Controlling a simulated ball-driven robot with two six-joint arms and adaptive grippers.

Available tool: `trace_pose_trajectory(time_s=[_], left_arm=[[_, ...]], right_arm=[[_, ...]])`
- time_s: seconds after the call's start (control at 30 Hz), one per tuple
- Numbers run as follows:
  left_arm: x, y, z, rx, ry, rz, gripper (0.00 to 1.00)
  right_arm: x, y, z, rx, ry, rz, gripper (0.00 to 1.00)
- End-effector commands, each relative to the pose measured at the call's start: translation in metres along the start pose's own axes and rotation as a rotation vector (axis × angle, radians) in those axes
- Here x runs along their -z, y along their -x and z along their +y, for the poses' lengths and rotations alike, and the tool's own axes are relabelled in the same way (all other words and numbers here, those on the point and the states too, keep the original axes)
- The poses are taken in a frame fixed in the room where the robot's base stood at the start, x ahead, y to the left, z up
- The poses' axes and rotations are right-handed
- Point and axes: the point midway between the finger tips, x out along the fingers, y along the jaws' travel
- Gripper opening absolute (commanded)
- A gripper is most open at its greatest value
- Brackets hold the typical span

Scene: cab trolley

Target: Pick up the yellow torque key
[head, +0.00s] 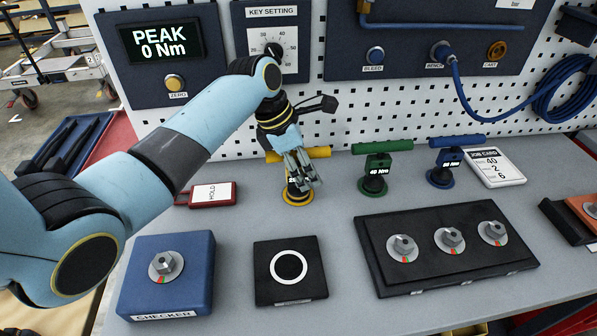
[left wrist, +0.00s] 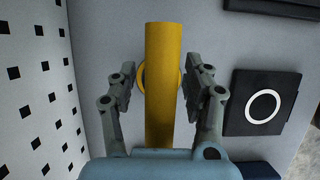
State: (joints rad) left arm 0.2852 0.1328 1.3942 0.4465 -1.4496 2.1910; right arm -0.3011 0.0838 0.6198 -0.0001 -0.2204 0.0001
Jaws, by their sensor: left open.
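The yellow torque key (head: 319,153) stands upright on the grey bench near the pegboard, with a yellow cross handle on top and a round yellow base. My left gripper (head: 303,178) is at the key in the head view and hides part of its body. In the left wrist view the yellow handle (left wrist: 159,75) runs between the two open fingers (left wrist: 160,85), with a gap seen on each side. A green torque key (head: 376,170) and a blue torque key (head: 445,165) stand to the right. My right gripper is not in view.
A blue checker block (head: 200,250), a black pad with a white ring (head: 262,290) and a black plate with several hex bolts (head: 375,235) lie in front. A red HOLD tag (head: 211,194) lies left of the key. The pegboard (head: 225,140) rises close behind.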

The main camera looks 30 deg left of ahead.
Motion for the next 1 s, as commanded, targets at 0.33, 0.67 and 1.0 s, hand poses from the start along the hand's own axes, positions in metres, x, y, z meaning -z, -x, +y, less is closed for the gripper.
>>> trace_pose_trajectory(time_s=[0.33, 0.67, 1.0], left_arm=[[-0.0001, -0.0035, 0.0002, -0.001, 0.000, 0.000, 0.40], [0.0001, -0.0034, 0.0001, -0.001, 0.000, 0.000, 0.00], [-0.0005, -0.0029, 0.0004, -0.002, 0.000, -0.001, 0.00]], right_arm=[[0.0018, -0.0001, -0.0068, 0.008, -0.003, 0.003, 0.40], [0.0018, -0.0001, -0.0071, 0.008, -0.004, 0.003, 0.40], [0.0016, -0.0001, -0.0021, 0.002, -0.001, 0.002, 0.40]])
